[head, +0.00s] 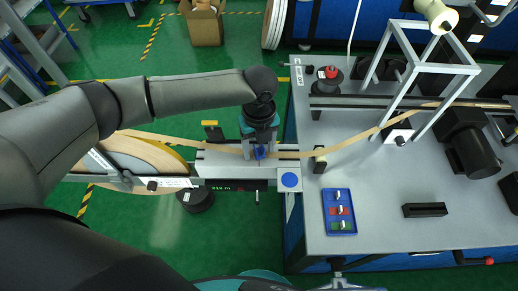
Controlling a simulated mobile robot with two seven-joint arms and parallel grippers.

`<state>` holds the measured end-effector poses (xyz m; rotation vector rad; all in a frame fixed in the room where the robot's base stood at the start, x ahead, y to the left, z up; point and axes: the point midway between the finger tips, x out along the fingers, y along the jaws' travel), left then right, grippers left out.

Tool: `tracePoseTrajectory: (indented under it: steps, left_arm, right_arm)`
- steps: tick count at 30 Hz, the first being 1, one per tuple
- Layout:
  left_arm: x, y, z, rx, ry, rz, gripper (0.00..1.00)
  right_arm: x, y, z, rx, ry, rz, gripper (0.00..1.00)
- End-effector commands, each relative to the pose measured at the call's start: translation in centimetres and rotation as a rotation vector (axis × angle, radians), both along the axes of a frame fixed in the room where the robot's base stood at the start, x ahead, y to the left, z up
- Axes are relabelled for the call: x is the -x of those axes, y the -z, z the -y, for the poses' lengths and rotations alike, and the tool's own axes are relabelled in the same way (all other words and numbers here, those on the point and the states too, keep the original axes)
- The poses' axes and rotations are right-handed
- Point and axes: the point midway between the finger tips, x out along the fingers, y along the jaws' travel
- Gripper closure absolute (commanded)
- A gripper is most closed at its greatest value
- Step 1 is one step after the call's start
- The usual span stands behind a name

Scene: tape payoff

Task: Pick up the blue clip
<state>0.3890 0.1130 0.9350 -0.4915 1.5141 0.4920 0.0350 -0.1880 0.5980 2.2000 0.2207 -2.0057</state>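The blue clip (259,153) is small and sits at the tape on the narrow white rail, left of the grey table. My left gripper (260,155) is directly over it, pointing down. Its two dark fingers stand apart, one on each side of the clip, with the clip showing between them. Whether a finger touches the clip is too small to tell. My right gripper is not in view.
Brown tape (350,142) runs from the large reel (145,165) across the rail to the table's stand. A blue tray (339,212) with small coloured pieces, a black block (425,210) and a white frame (415,70) are on the table.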

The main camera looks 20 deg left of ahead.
Motion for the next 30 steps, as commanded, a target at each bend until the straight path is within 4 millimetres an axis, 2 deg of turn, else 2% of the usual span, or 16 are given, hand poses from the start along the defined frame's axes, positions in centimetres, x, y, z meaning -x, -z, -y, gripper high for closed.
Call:
tracePoseTrajectory:
  steps: [2,17,30]
  left_arm:
    - [-0.01,-0.03,-0.01,0.0,0.0,0.0,0.45]
    - [-0.03,-0.06,-0.03,-0.001,-0.001,0.001,1.0]
    - [-0.04,-0.18,-0.03,-0.001,-0.001,0.001,1.0]
  right_arm:
    - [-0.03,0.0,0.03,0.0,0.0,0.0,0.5]
    - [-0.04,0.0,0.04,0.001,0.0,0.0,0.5]
    - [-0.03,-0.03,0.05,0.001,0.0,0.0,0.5]
